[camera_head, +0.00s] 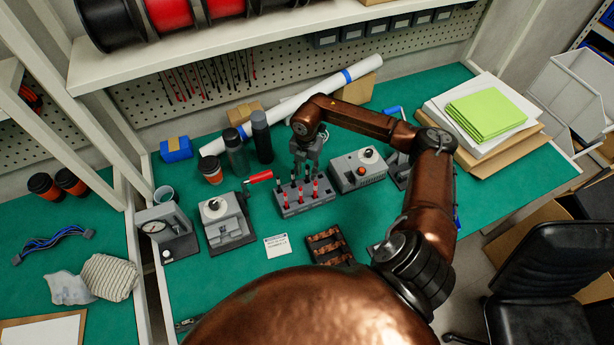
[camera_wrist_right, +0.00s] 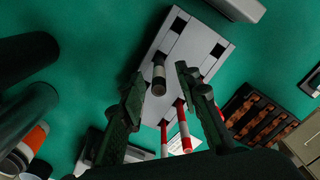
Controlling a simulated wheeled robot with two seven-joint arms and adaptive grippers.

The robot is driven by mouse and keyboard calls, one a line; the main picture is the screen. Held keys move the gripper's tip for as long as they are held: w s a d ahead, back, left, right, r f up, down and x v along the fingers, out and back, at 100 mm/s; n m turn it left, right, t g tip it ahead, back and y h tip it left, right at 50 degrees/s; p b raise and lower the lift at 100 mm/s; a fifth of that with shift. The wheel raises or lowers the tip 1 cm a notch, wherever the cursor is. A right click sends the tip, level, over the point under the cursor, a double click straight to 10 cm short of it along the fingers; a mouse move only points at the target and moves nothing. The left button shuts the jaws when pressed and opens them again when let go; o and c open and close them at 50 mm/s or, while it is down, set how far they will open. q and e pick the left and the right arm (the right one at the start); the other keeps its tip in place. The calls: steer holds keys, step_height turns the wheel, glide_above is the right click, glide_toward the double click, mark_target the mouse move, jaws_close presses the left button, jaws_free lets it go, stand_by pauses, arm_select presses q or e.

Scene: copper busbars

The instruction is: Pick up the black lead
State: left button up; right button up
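A grey holder block (camera_head: 305,205) stands on the green bench in the head view, with red leads (camera_head: 301,194) and dark leads upright in it. My right gripper (camera_head: 306,166) points down just above the block's back row. In the right wrist view, the gripper (camera_wrist_right: 158,76) is open, its two dark fingers on either side of a black lead (camera_wrist_right: 158,82) with a pale band. I see no clear contact between fingers and lead. My left gripper is not in view.
A grey device with an orange button (camera_head: 358,170) stands right of the block, and a grey fixture (camera_head: 226,220) stands left. Dark bottles (camera_head: 262,138) and a red-handled tool (camera_head: 260,177) are close behind. A tray of copper bars (camera_head: 330,246) lies in front.

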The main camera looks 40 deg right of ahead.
steer(key=f, duration=0.4)
steer(key=shift+w+d+f, duration=0.15)
steer(key=shift+d+f, duration=0.2)
steer(key=shift+f, duration=0.05)
jaws_close()
